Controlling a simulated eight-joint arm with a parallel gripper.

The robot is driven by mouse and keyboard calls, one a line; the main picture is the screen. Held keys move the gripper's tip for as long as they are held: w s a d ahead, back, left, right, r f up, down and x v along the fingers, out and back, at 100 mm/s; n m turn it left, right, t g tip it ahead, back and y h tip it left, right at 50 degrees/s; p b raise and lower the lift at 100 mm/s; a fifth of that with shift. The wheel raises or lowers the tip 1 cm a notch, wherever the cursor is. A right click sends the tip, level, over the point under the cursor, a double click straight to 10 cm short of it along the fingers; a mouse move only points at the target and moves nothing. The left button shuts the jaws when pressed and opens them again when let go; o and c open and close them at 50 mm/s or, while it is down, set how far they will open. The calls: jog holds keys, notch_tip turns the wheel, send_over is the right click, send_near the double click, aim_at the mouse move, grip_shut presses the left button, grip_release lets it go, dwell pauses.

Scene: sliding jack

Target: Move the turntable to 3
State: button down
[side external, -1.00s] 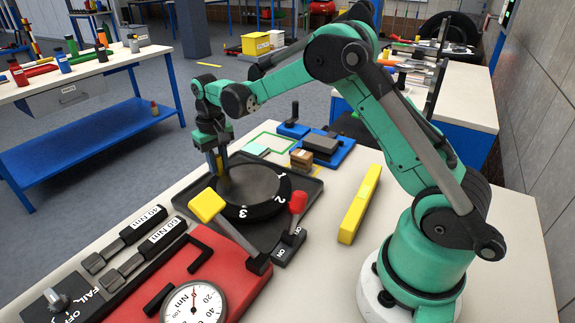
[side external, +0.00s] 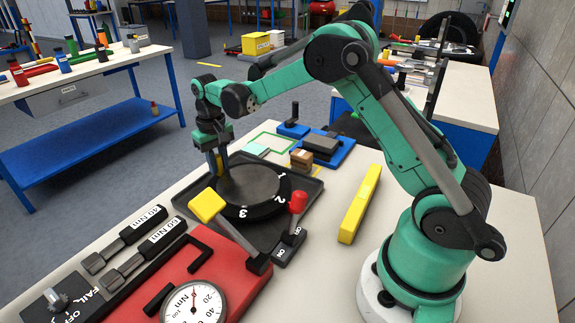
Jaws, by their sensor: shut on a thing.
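The turntable (side external: 250,187) is a round black disc with white numbers on its side, set in a dark square tray (side external: 290,183). The number 3 (side external: 243,212) faces the front of the picture, with 2 and 1 further round to the right. My gripper (side external: 219,168) points down at the far left edge of the disc. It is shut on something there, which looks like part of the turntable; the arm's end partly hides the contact.
A yellow-tipped lever (side external: 207,205) and a red-knobbed switch (side external: 298,202) stand close in front of the turntable. A red block with a gauge (side external: 194,303) is nearer. A blue sliding device (side external: 330,150) and yellow bar (side external: 360,205) lie behind and right.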

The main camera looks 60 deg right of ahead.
jog(key=shift+a, duration=0.1)
dwell(0.5)
jog(key=a+n, duration=0.2)
jog(key=n, duration=0.1)
jog(key=shift+s, duration=0.15)
jog(key=a+n, duration=0.1)
jog(key=n, duration=0.1)
jog(key=s+a+n, duration=0.1)
jog(key=shift+a+n, duration=0.2)
jog(key=shift+n, duration=0.2)
jog(key=s+a+n, duration=0.1)
jog(key=n, duration=0.1)
jog(key=a+n, duration=0.1)
jog(key=shift+s+n, duration=0.4)
jog(key=shift+s+a, duration=0.25)
jog(key=shift+s, duration=0.35)
jog(key=c, duration=0.7)
grip_release()
